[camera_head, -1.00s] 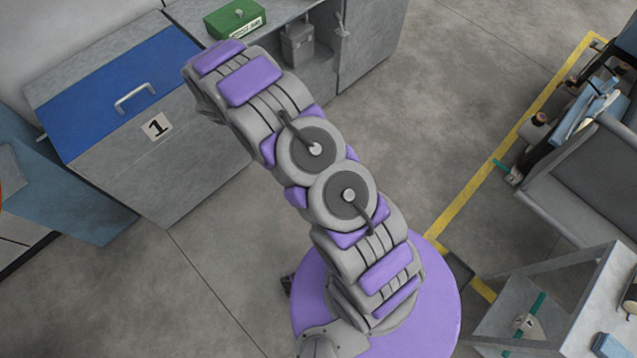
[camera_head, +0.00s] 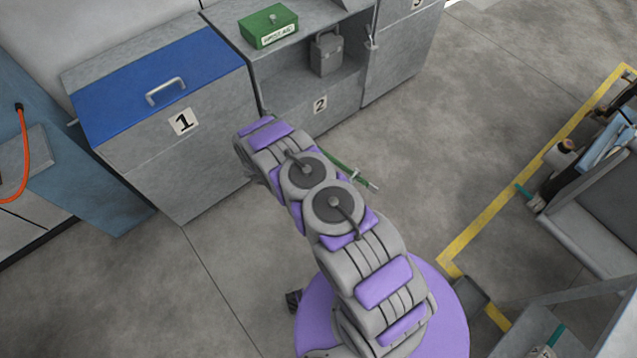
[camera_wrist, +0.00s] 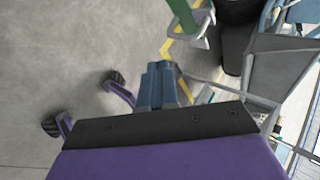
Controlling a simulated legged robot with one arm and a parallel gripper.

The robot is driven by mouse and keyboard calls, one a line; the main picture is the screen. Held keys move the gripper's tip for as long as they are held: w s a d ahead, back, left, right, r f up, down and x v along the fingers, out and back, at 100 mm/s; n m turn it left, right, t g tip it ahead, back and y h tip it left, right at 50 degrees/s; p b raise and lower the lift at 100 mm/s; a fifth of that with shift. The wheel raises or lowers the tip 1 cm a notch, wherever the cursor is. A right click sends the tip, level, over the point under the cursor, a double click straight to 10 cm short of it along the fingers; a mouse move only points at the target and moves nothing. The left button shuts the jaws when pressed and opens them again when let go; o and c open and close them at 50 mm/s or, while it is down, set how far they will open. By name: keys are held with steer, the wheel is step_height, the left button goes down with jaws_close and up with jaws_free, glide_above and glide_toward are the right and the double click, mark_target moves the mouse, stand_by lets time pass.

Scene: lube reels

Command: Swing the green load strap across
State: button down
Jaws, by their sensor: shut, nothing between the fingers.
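A green strap (camera_head: 347,171) shows just behind my arm in the head view, with a pale fitting along it. Its upper end is hidden by my arm. In the wrist view a green band (camera_wrist: 183,14) with a grey metal frame at its lower end comes in from the top, beyond the fingertips. I cannot tell whether the two are the same strap. My gripper (camera_wrist: 158,83) shows as blue-grey fingers, shut together and empty, apart from the green band in the picture. My gripper is hidden behind my arm in the head view.
A blue-lidded cabinet (camera_head: 165,87) stands at left. A green box (camera_head: 268,24) sits above an open shelf with a grey can (camera_head: 325,52). A grey cart (camera_head: 590,225) stands at right near the yellow floor line (camera_head: 530,172). The middle floor is clear.

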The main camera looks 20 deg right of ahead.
steer(key=d+f+b, duration=0.2)
steer(key=d+f, duration=0.2)
steer(key=d, duration=0.4)
steer(key=shift+s+d+f, duration=0.15)
steer(key=shift+s, duration=0.1)
steer(key=shift+a, duration=0.3)
